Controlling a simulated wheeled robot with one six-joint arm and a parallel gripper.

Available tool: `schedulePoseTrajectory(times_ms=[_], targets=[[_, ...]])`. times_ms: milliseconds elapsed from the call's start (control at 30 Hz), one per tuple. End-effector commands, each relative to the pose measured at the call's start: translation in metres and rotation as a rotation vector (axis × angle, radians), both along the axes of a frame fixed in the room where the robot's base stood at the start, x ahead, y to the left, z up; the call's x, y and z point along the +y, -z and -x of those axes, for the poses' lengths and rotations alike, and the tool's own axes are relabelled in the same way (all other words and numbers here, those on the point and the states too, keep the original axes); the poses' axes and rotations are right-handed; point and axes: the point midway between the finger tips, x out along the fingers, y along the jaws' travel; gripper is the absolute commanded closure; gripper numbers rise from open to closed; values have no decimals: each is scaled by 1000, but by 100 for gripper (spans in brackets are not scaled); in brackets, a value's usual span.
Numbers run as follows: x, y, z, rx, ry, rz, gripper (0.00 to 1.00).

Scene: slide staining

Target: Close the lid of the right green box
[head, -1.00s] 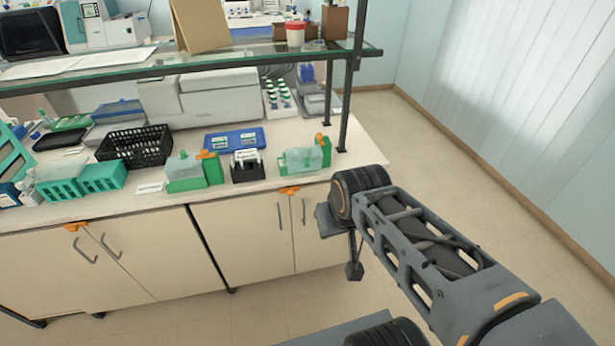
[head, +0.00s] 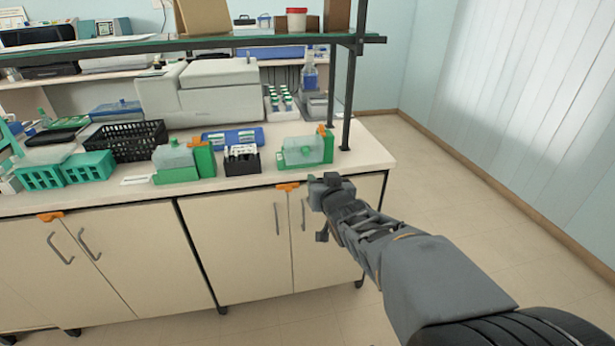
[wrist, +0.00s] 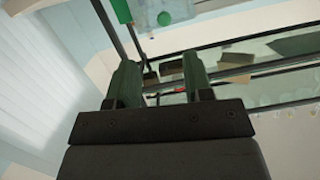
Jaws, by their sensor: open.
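The right green box (head: 302,153) stands on the bench at the right, with a green base and a clear body. Its green lid (head: 328,146) stands upright at the box's right side, with an orange piece (head: 322,130) on top. In the wrist view the upright green lid (wrist: 122,11) and part of the clear box show at the top edge. My gripper (head: 328,184) is open and empty, in front of the bench edge, below and apart from the box. Its two fingers (wrist: 160,78) show spread in the wrist view.
A similar green box (head: 176,165) stands farther left, with a black slide holder (head: 241,160) between. A shelf post (head: 349,95) rises just right of the right box, under a glass shelf (head: 230,40). Floor on the right is clear.

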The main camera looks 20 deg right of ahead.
Motion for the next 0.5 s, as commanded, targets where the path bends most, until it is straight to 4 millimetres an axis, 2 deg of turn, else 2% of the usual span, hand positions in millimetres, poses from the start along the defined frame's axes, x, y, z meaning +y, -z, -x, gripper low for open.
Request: schedulePoseTrajectory(times_ms=[33,267,367,500], targets=[[-4,13,-3,-47,-5,-3,53],[-9,13,-12,-181,-38,-12,53],[-10,11,-23,-195,-43,-12,53],[-13,11,-48,-196,-44,-14,53]])
